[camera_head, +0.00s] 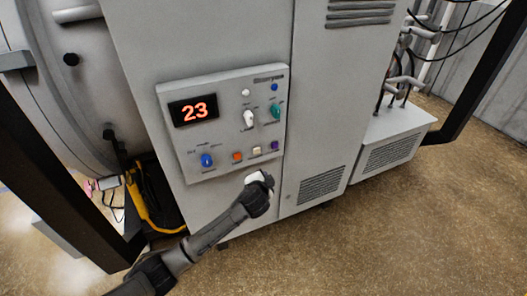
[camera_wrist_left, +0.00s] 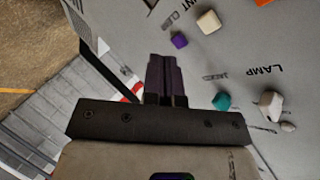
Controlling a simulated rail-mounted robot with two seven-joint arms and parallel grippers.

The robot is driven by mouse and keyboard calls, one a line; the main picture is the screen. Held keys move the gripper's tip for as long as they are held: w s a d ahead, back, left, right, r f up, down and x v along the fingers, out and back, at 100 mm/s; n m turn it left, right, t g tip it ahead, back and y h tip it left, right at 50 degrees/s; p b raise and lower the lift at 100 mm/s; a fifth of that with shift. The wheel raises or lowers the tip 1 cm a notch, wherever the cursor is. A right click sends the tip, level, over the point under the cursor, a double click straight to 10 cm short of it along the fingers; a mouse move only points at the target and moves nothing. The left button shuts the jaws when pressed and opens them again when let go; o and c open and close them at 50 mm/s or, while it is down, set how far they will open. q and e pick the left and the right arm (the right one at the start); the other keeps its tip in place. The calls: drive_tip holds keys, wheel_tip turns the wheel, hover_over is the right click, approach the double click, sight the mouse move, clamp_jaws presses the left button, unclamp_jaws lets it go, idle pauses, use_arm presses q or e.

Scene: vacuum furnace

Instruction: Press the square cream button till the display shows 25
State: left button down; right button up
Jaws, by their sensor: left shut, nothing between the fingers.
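The square cream button (camera_head: 257,150) sits in the bottom row of the control panel (camera_head: 222,170), between an orange button (camera_head: 237,156) and a purple button (camera_head: 274,145). The display (camera_head: 194,110) at the panel's upper left shows 23 in red digits. My left gripper (camera_head: 260,176) is shut and empty, just below the panel and apart from the cream button. In the left wrist view the shut fingers (camera_wrist_left: 164,62) point toward the purple button (camera_wrist_left: 179,40), with the cream button (camera_wrist_left: 209,22) beyond and to its right. My right gripper is not in view.
The panel also carries a blue knob (camera_head: 207,160), a white knob (camera_head: 249,118), a teal knob (camera_head: 275,110) and small lamps. A round furnace door (camera_head: 62,80) stands at the left. A grey box (camera_head: 390,140) juts out at the right. The floor in front is clear.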

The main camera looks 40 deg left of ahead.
sight(257, 151)
use_arm(q)
drive_tip(key=w+m+t, duration=0.1)
drive_tip(key=w+d+r+m+t+h, duration=0.1)
drive_tip(key=shift+w+d+m+t, duration=0.3)
drive_tip(key=shift+w+t, duration=0.05)
drive_tip(key=shift+t, duration=0.05)
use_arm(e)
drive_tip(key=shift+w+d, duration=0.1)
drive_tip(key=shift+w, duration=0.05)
use_arm(q)
drive_tip(key=shift+a, duration=0.1)
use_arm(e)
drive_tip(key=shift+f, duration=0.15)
use_arm(q)
drive_tip(key=w+a+b, duration=0.2)
drive_tip(key=w+a, duration=0.2)
drive_tip(key=a, duration=0.3)
drive_tip(key=shift+a+b, duration=0.3)
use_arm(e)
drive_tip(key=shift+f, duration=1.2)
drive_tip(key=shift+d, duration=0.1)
